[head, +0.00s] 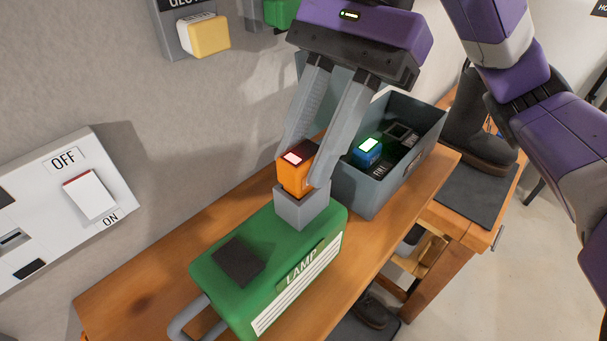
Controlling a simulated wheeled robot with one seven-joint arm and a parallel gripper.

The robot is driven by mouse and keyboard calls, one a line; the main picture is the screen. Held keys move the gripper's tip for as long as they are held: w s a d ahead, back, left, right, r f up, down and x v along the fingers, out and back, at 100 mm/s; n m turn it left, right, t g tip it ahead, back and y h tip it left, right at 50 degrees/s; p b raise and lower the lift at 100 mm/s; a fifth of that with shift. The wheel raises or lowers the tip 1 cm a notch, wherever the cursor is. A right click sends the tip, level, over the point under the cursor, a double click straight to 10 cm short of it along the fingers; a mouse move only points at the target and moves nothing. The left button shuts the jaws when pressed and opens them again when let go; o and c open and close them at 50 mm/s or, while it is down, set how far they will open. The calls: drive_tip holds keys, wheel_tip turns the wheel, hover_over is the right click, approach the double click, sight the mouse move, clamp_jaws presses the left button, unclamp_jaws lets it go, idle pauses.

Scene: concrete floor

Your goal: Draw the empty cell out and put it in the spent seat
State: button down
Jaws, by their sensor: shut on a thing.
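An orange cell (294,176) with a pale red-lit window on top stands upright in the grey socket (301,207) on the green lamp (252,262). Its lower end is hidden by the socket walls. My gripper (304,172) reaches down from above and is shut on the orange cell, one finger on each side. A grey open bin (372,202) stands behind the lamp to the right. In it are a blue cell (368,150) with a green-lit window and dark seats (402,134). I cannot read the seat labels.
A wall panel (65,205) with an ON/OFF rocker is at the left. A yellow block (204,36) hangs on the wall above. The wooden bench (150,287) is clear left of the lamp. Boots (476,130) stand on a grey mat at the right.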

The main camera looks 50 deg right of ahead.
drive_tip(key=shift+r, duration=0.3)
